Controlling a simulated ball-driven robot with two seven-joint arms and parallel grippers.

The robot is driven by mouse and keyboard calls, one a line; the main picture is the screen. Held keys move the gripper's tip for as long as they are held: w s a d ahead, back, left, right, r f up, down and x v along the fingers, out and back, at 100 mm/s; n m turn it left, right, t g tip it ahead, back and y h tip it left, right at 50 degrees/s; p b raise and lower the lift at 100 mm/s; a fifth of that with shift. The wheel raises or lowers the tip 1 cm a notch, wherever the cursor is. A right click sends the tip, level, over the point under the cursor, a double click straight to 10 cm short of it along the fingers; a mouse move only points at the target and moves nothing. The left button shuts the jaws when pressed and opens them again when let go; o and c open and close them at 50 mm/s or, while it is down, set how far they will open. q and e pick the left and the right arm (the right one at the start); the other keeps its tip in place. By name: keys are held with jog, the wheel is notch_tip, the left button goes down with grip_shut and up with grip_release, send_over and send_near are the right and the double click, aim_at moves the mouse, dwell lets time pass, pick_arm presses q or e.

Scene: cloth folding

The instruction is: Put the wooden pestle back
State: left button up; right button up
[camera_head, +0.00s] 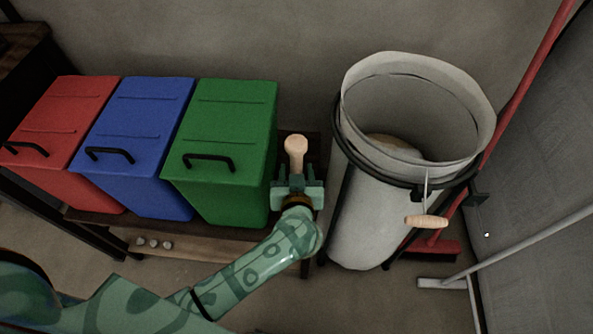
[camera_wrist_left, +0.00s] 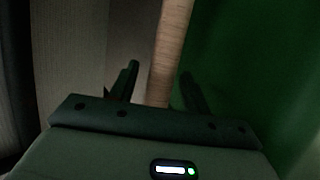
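The wooden pestle (camera_head: 296,146) stands roughly upright in the head view, its pale rounded knob on top, between the green bin and the large grey-white container. Its lower part is hidden by my left gripper (camera_head: 296,175). In the left wrist view, the pestle's shaft (camera_wrist_left: 170,50) shows between the two fingers of my left gripper (camera_wrist_left: 160,72). The fingers are apart, with a gap between the left finger and the shaft. The shaft looks close to the right finger; I cannot tell whether they touch. My right gripper is not in view.
A green bin (camera_head: 230,125), a blue bin (camera_head: 140,130) and a red bin (camera_head: 65,120) stand left on a wooden bench (camera_head: 215,250). The round container (camera_head: 365,215) stands close on the right, with a wooden handle (camera_head: 427,222) beside it. A red broom (camera_head: 525,85) leans further right.

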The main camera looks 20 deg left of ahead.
pick_arm(q)
jog(key=p+v, duration=0.5)
jog(key=v, duration=0.7)
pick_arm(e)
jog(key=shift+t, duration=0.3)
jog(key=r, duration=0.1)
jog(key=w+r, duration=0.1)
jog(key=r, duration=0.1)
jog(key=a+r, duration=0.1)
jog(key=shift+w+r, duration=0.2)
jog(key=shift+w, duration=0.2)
pick_arm(q)
jog(key=shift+r, duration=0.15)
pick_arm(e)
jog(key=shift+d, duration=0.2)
